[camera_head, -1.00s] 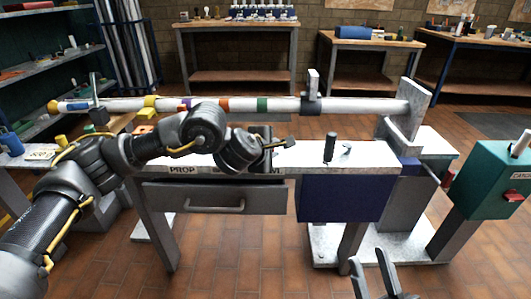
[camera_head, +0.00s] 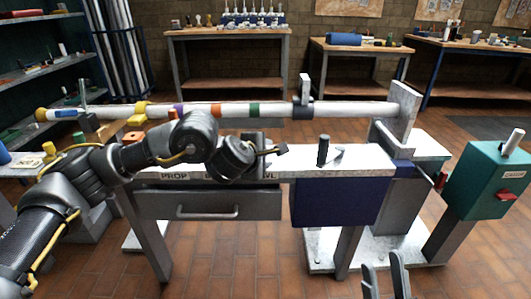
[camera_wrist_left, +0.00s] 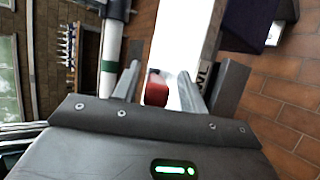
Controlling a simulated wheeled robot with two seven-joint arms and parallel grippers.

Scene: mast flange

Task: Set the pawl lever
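A red block-like part (camera_wrist_left: 157,88), which may be the pawl lever's grip, shows between the fingers of my left gripper (camera_wrist_left: 158,80) in the left wrist view. A gap seems to show beside it, and the fingers look open around it. In the head view my left gripper (camera_head: 280,149) is over the bench top by the partly hidden label ending in "WL" (camera_head: 270,174); my own wrist hides the red part there. My right gripper (camera_head: 385,278) is open and empty at the bottom edge, in front of the bench.
A long white mast (camera_head: 340,108) with coloured bands lies along the back of the bench. A black upright handle (camera_head: 323,150) stands right of my left gripper. A drawer (camera_head: 205,207) is in the bench front. A teal box (camera_head: 490,175) stands at right.

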